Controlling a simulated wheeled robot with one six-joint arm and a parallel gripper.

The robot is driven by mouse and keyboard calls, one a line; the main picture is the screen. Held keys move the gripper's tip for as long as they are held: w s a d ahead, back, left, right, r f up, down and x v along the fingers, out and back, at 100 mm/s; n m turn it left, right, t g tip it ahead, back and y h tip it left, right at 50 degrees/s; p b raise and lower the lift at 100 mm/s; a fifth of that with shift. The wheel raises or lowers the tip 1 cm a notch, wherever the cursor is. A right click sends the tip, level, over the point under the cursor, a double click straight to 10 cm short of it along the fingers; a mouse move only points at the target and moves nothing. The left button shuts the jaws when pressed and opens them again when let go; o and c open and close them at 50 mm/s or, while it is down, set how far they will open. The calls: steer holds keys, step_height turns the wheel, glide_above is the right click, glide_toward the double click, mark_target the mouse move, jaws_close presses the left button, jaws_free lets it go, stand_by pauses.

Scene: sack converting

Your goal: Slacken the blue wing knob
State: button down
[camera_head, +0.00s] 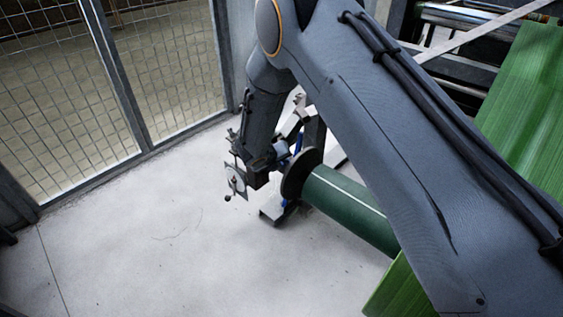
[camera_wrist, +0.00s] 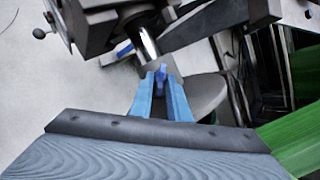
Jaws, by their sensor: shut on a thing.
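The blue wing knob (camera_wrist: 161,76) shows in the wrist view between the tips of my gripper (camera_wrist: 160,82). The blue fingers are closed on it, one at each side. A bright metal cylinder (camera_wrist: 143,42) lies just beyond it, up and to the left. In the head view my arm covers most of this place. The knob cannot be made out there.
A dark green roll (camera_head: 350,207) with a dark round flange (camera_head: 301,174) sits beside my gripper. A crank wheel (camera_head: 235,181) stands to the left. Green sheet (camera_head: 522,100) runs at the right. Mesh fencing (camera_head: 70,100) stands behind. The pale floor (camera_head: 190,250) in front is clear.

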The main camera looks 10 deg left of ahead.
stand_by(0.4)
steer(key=c, duration=1.7)
jaws_free()
steer(key=v, duration=0.7)
steer(key=shift+s+a+r, duration=0.1)
steer(key=shift+s+r, duration=0.1)
steer(key=shift+r, duration=0.05)
